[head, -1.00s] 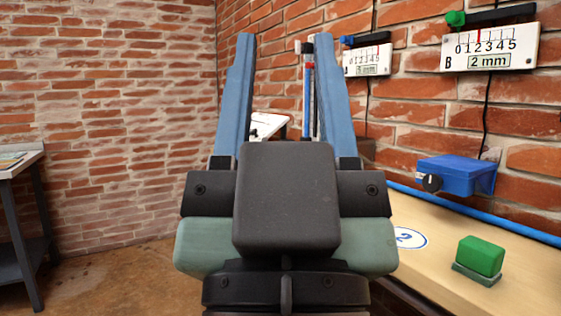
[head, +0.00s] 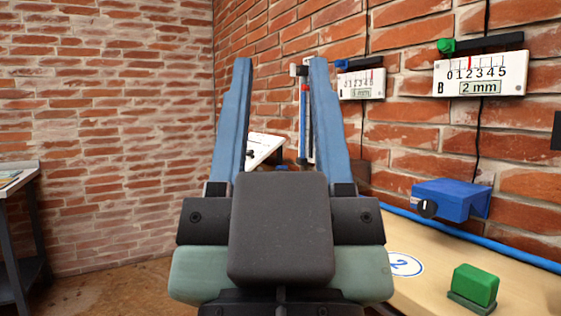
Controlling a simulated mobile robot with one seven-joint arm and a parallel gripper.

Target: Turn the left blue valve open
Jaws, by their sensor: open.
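My gripper (head: 280,64) points away from me in the middle of the head view. Its two blue fingers stand wide apart with nothing held between them. A blue box with a black knob (head: 450,199) is on the brick wall at the right, just above a blue pipe. It is well to the right of my gripper, and I cannot tell whether it is a valve. A small bit of blue (head: 282,168) shows low between the fingers, mostly hidden by my gripper body. No valve handle can be clearly made out.
A wooden bench (head: 430,285) runs along the right wall, carrying a green block (head: 474,285) and a round "2" label (head: 404,264). Gauge B (head: 480,74) and a smaller gauge (head: 362,85) hang above. A dark-legged table (head: 20,190) stands at far left.

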